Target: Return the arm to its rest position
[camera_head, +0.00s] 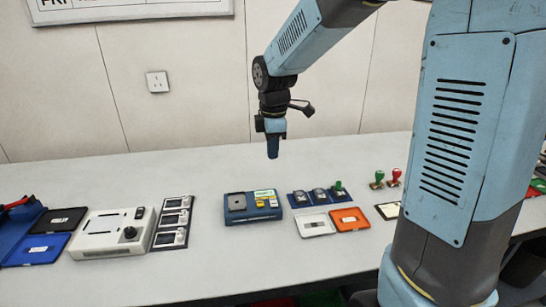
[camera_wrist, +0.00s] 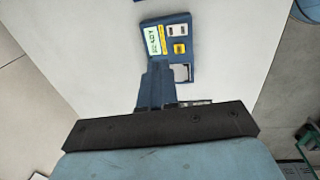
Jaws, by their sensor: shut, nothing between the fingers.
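My gripper (camera_head: 273,148) hangs from the raised blue-grey arm, pointing down above the back part of the white table. It is shut and empty. Below it and a little to the left stands a blue device (camera_head: 252,206) with a grey pad, a green label and yellow parts. In the wrist view my gripper (camera_wrist: 156,85) shows as dark blue fingers, with the blue device (camera_wrist: 179,20) beyond them. The fingers hide part of the device there. They look apart from it in the head view.
The white table (camera_head: 110,180) also bears a beige device (camera_head: 112,233), a dark strip of modules (camera_head: 172,222), a blue holder with round parts (camera_head: 318,195), an orange tray (camera_head: 349,219), a white tray (camera_head: 314,224), and green and red stamps (camera_head: 394,177). The wall stands behind; air around my gripper is clear.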

